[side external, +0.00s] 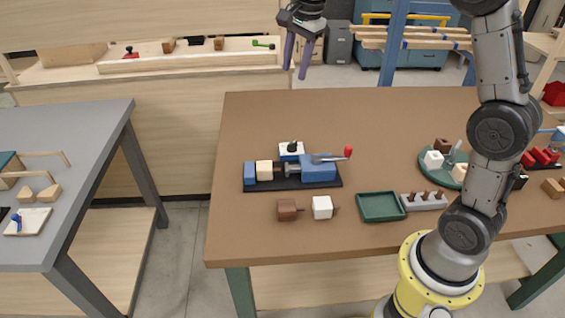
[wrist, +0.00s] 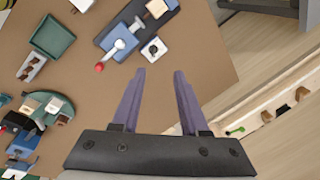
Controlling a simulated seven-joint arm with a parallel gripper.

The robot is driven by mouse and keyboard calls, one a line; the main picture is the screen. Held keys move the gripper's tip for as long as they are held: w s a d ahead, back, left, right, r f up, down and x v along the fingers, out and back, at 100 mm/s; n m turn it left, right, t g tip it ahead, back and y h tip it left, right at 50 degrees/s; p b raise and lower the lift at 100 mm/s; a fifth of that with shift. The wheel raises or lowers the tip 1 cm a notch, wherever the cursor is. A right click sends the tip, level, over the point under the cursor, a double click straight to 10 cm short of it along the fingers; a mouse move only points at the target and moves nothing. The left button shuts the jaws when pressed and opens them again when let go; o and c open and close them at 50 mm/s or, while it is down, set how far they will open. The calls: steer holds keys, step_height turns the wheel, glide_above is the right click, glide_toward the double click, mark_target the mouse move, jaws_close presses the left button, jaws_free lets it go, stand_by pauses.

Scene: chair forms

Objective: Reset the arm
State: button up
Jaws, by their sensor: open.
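My gripper (side external: 295,55) is raised at the top middle of the side view, above and beyond the far edge of the brown table (side external: 400,110). Its two purple fingers are apart, with nothing between them. In the wrist view, my gripper (wrist: 157,100) also shows open and empty over the table's edge. My arm curves up from its yellow base at the table's front right.
A blue vise (side external: 318,170) holding a cream block stands on the table with a white block (side external: 291,151) behind. A brown block (side external: 288,209), a white block (side external: 322,207), a green tray (side external: 380,206) and a round green plate (side external: 430,170) lie nearby.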

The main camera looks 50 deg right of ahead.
steer(key=s+a+r+n+t, duration=0.1)
steer(key=s+a+r+n, duration=0.2)
steer(key=s, duration=0.6)
steer(key=s+a+r+n+t, duration=0.1)
steer(key=s+a+r+n, duration=0.2)
steer(key=s, duration=0.5)
steer(key=s+a+f+n+t, duration=0.1)
steer(key=s+f+n, duration=0.9)
steer(key=s+n, duration=0.1)
steer(key=shift+s+a+f+n, duration=0.35)
steer(key=shift+s+f+n, duration=0.05)
steer(key=shift+s, duration=0.05)
